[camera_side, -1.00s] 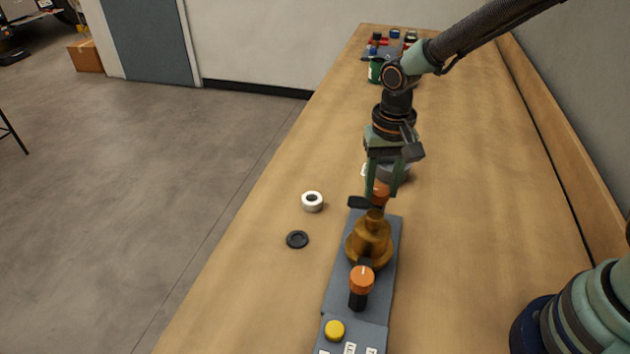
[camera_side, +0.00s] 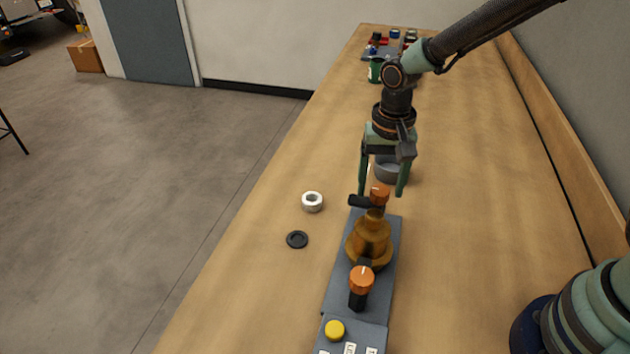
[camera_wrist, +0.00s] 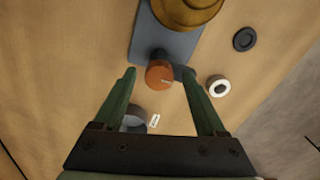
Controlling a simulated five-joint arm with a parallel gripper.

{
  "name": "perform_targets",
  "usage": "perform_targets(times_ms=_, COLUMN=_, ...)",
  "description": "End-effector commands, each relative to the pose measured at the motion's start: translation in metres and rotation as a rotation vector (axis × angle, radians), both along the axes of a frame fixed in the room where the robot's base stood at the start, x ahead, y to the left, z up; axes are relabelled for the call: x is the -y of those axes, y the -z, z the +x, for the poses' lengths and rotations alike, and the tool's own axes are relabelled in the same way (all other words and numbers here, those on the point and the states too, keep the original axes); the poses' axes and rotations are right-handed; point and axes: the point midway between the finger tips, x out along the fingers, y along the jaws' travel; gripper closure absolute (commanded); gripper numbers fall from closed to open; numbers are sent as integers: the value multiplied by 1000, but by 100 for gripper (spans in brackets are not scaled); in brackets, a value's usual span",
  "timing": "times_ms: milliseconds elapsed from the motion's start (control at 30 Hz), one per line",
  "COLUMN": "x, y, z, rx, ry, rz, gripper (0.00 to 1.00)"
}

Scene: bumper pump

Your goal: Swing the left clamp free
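A brass-coloured pump (camera_side: 369,243) stands on a grey base plate (camera_side: 342,287); it also shows in the wrist view (camera_wrist: 186,10). The far clamp has an orange knob (camera_side: 380,196) and a dark bar (camera_side: 359,201) pointing left, away from the pump. In the wrist view this knob (camera_wrist: 159,75) has its bar pointing right. Which clamp counts as left is not marked.
A white ring (camera_side: 312,202) and a black ring (camera_side: 297,240) lie left of the plate. A grey round container (camera_side: 390,168) stands behind my gripper. A yellow button (camera_side: 334,330) is at the near end. Bottles and a green can (camera_side: 375,70) stand far back.

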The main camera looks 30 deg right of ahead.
Motion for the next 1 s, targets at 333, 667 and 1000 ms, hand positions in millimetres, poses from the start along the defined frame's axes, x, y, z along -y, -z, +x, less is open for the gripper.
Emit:
perform_targets(times_ms=333, x=0, y=-9, z=0, rx=0, ry=-3, rz=0, gripper=26)
perform_targets(times_ms=667, x=0, y=-71, z=0, rx=4, ry=-2, rz=1, gripper=26)
perform_targets(times_ms=1000, x=0, y=-117, z=0, rx=0, ry=-1, rz=0, gripper=26)
